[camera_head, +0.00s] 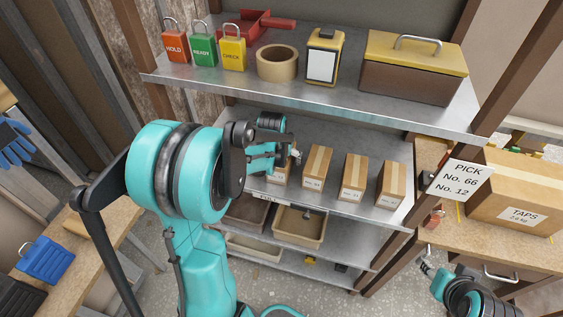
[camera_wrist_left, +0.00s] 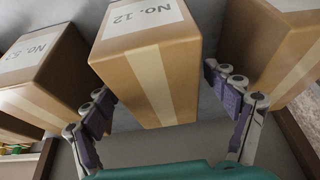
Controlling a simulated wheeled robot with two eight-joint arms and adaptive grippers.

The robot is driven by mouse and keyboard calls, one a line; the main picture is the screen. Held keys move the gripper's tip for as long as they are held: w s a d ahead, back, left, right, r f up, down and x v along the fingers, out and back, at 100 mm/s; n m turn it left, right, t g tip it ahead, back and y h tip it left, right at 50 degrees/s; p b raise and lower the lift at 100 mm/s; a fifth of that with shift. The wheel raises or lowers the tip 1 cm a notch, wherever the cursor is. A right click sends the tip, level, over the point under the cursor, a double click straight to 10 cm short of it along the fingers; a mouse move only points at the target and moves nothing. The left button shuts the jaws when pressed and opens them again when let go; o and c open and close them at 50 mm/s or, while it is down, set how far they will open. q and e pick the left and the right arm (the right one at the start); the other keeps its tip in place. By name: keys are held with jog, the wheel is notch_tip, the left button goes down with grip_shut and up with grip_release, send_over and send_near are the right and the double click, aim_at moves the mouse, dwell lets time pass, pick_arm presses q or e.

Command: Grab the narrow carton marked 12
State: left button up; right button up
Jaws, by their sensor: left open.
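The narrow brown carton marked No. 12 (camera_wrist_left: 150,75) fills the middle of the left wrist view, with a white label and a pale tape strip. My left gripper (camera_wrist_left: 158,82) is open, with one finger on each side of this carton; contact is not clear. In the head view my left gripper (camera_head: 287,154) is at the shelf in front of a partly hidden carton (camera_head: 279,177), whose label I cannot read. My right gripper (camera_head: 428,262) is at the lower right, away from the shelf cartons; its jaws are too small to judge.
The upper shelf (camera_head: 320,100), with padlocks, tape and a toolbox (camera_head: 412,75), overhangs the carton shelf. Bins (camera_head: 300,228) sit below.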

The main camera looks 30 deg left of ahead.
pick_arm(q)
jog(key=shift+f, duration=0.25)
dwell(0.4)
jog(key=c, duration=1.7)
jog(key=shift+o, duration=0.2)
jog(key=shift+r, duration=0.1)
